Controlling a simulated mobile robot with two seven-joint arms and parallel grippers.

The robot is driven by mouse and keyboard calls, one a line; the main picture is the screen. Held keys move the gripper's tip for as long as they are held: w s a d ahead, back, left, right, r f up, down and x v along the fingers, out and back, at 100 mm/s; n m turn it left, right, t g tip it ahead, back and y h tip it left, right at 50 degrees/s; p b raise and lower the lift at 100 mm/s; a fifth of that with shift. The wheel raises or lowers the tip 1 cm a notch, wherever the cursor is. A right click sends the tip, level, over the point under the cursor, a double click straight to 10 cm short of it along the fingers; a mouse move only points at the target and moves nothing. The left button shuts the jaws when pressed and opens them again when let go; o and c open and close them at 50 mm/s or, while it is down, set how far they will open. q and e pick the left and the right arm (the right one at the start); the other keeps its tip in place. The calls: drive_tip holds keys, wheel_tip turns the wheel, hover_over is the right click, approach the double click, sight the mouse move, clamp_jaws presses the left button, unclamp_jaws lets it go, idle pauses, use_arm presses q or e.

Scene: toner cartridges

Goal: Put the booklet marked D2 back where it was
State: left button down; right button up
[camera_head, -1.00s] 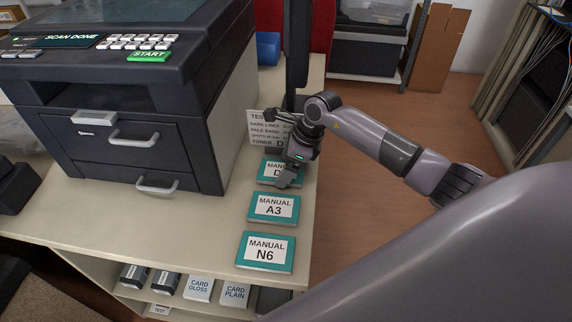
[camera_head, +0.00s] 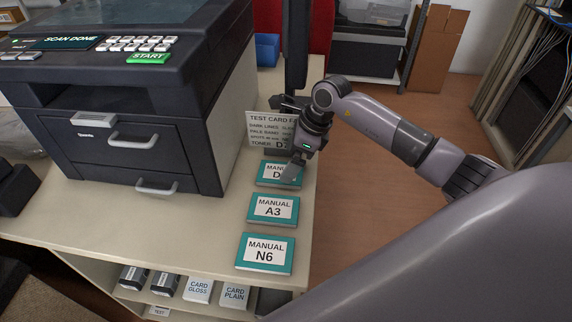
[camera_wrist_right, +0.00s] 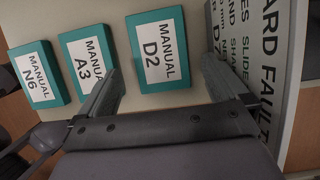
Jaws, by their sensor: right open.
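The booklet marked D2 (camera_head: 272,181) lies flat on the counter, teal with a white label, behind the A3 booklet. In the right wrist view the D2 booklet (camera_wrist_right: 160,50) shows its full label. My right gripper (camera_head: 292,172) is above its right part in the head view and hides the end of its label. In the right wrist view the right gripper (camera_wrist_right: 160,85) has its fingers wide apart with nothing between them, and the D2 booklet lies beyond. My left gripper is not in view.
The A3 booklet (camera_head: 273,223) and N6 booklet (camera_head: 265,268) lie in a row in front of D2. A test card sign (camera_head: 265,126) stands behind it. The printer (camera_head: 130,110) fills the left. A shelf (camera_head: 125,290) below holds cards and boxes.

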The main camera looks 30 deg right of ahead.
drive_tip(key=v, duration=0.8)
idle(0.4)
